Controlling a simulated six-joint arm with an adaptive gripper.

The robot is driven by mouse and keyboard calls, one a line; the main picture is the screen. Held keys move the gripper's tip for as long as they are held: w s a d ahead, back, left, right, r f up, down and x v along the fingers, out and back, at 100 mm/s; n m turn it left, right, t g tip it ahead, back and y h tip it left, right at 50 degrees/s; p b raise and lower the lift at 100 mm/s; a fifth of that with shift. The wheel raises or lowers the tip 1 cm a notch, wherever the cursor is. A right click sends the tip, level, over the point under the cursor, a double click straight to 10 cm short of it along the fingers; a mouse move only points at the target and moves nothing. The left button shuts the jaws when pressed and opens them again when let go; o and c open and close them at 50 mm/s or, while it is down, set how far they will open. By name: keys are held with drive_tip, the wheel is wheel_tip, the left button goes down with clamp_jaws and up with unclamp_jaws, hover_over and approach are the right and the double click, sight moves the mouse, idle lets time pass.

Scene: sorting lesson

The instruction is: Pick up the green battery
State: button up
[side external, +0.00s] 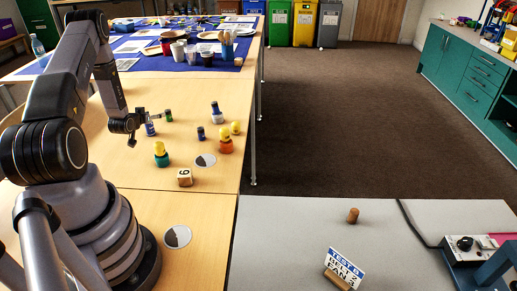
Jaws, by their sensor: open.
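A small green cylinder (168,116), which looks like the green battery, stands upright on the wooden table. My gripper (145,129) is open and low over the table, to the left of the green cylinder. One finger reaches toward the cylinder; I cannot tell whether they touch. A blue and white cylinder (150,129) stands by the finger, partly hidden. No object shows held between the fingers.
A dark blue cylinder (201,133), a white and blue figure (216,114), an orange figure (225,145), a yellow piece (236,128) and a teal figure (161,158) stand nearby.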

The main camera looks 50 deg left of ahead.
sight(167, 111)
drive_tip(key=x, duration=0.9)
drive_tip(key=shift+w+d, duration=0.15)
drive_tip(key=shift+d, duration=0.05)
drive_tip(key=shift+c, duration=0.3)
clamp_jaws()
